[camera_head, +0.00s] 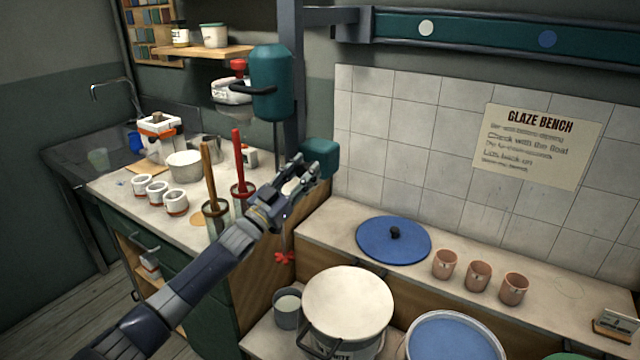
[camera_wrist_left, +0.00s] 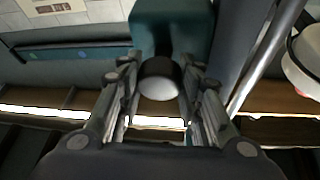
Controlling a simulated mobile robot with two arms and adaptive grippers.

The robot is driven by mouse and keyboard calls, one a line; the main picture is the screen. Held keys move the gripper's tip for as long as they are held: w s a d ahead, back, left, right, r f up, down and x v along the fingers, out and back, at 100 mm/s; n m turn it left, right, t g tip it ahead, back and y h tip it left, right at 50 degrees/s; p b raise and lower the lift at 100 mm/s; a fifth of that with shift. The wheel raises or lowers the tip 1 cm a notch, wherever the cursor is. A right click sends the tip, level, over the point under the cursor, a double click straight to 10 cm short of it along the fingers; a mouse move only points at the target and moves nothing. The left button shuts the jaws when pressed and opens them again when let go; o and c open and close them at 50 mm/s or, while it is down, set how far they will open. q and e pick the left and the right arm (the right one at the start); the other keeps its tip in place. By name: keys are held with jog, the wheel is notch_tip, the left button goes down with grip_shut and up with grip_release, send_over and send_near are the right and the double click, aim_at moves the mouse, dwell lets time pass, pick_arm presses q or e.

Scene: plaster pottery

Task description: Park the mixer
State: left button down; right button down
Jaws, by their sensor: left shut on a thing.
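The mixer has a teal motor body (camera_head: 272,80) with a dark side handle, hanging beside a dark vertical post. A thin metal shaft drops from it, partly hidden by my gripper, and a red propeller (camera_head: 285,258) shows lower down in the open. My left gripper (camera_head: 300,180) is at a teal block (camera_head: 320,156) by the post. In the left wrist view its fingers are shut on a dark round grip with a pale end (camera_wrist_left: 160,80), which sticks out from the teal block (camera_wrist_left: 172,25). My right gripper is out of view.
A teal wall rail (camera_head: 480,36) carries a white dot (camera_head: 426,27) and a blue dot (camera_head: 547,38). Below stand a large white-topped bucket (camera_head: 348,300), a blue-filled tub (camera_head: 455,338), a blue lid (camera_head: 393,240) and terracotta cups (camera_head: 478,276).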

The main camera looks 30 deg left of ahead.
pick_arm(q)
jog(key=shift+a+r, duration=0.1)
jog(key=shift+a, duration=0.05)
jog(key=c, duration=1.1)
grip_release()
jog(key=shift+a, duration=0.2)
jog(key=shift+s+f, duration=0.45)
jog(key=shift+s, duration=0.05)
jog(key=v, duration=1)
jog(key=shift+s+a, duration=0.2)
jog(key=shift+s, duration=0.15)
jog(key=shift+f, duration=0.15)
